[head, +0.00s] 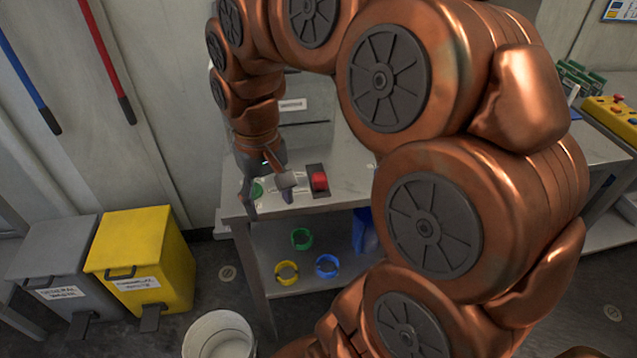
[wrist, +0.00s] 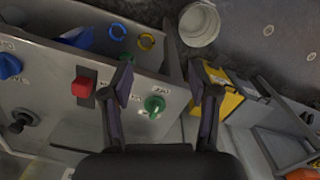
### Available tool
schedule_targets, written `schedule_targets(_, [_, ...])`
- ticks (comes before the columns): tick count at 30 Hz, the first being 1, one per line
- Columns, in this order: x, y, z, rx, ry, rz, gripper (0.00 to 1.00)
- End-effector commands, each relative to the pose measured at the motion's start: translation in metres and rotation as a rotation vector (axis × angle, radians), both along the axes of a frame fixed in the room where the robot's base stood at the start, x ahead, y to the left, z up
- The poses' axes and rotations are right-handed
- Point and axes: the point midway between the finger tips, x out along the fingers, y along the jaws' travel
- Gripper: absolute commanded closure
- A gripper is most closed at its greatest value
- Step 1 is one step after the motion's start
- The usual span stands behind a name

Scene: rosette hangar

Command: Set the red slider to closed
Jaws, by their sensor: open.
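The red slider (head: 320,181) is a red block on a dark track in the light grey bench panel. It also shows in the wrist view (wrist: 82,87), left of my gripper's left finger. I cannot read which end of its track is closed. My gripper (head: 268,199) is over the front left of the panel, left of the slider and apart from it. In the wrist view my gripper (wrist: 161,78) has its two dark fingers wide apart with nothing held. A green knob (wrist: 154,104) shows between the fingers; it is partly hidden in the head view.
A blue knob (wrist: 9,66) and a black joystick (wrist: 20,120) are on the same panel. Green (head: 301,239), yellow (head: 287,272) and blue (head: 326,265) rings lie on the shelf below. A yellow bin (head: 140,255) and a white bucket (head: 219,336) stand nearby.

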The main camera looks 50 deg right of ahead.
Motion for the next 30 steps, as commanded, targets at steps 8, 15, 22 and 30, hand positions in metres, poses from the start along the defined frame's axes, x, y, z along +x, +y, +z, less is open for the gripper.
schedule_targets(8, [0.042,-0.117,-0.012,-0.014,-0.048,-0.260,0.40])
schedule_targets(15, [0.042,-0.172,-0.018,-0.024,-0.058,-0.384,0.40])
schedule_targets(22, [0.041,-0.177,-0.028,-0.027,-0.057,-0.397,0.40])
schedule_targets(30, [0.040,-0.177,-0.063,-0.026,-0.054,-0.396,0.40])
